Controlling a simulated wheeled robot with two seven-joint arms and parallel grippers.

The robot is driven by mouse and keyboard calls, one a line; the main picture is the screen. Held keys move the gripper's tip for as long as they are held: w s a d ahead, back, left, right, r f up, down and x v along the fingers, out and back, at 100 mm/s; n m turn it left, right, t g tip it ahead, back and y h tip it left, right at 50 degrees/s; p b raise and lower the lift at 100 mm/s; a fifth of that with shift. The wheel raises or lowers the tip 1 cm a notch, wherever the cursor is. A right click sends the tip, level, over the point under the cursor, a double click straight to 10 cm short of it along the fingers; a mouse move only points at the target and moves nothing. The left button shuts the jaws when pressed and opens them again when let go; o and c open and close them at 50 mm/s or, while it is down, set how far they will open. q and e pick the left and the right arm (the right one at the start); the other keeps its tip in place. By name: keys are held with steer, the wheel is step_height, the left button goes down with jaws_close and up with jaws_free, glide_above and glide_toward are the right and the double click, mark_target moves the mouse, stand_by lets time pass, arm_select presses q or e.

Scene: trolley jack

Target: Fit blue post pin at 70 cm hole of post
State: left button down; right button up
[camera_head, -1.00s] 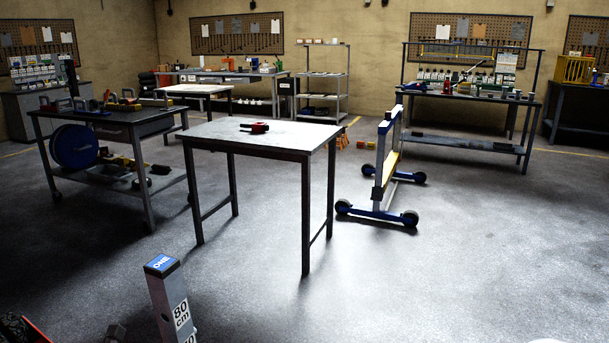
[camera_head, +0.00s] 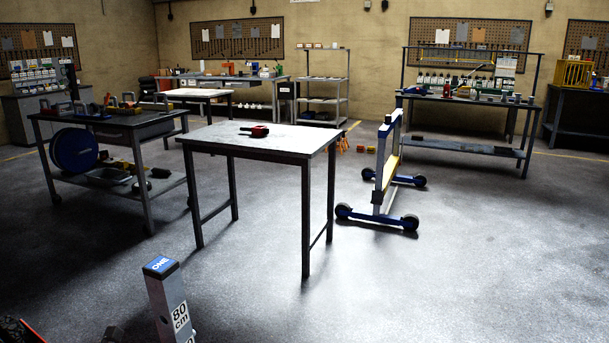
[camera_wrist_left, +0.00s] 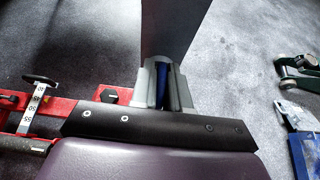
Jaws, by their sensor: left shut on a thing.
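In the head view a grey post (camera_head: 168,295) stands at the bottom left, with a blue "ONE" label on top and an "80 cm" mark near its top. Its lower part, with the 70 cm hole, is out of that view. In the left wrist view my left gripper (camera_wrist_left: 163,88) is shut on a blue thing, likely the blue post pin (camera_wrist_left: 163,80); only a strip of it shows between the grey fingers. A dark grey surface (camera_wrist_left: 175,28), perhaps the post, rises right beyond the fingertips; I cannot tell whether they touch. My right gripper is not in view.
A red frame (camera_wrist_left: 75,112) and a post with a number scale (camera_wrist_left: 36,105) are at left in the wrist view. Blue and grey parts (camera_wrist_left: 302,145) lie at right.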

arm_select(q)
steer(key=c, duration=1)
jaws_free()
steer(key=shift+c, duration=0.2)
steer(key=p+v, duration=0.2)
steer(key=v, duration=1)
steer(key=shift+s+p, duration=0.3)
steer(key=shift+s, duration=0.05)
steer(key=shift+r, duration=0.1)
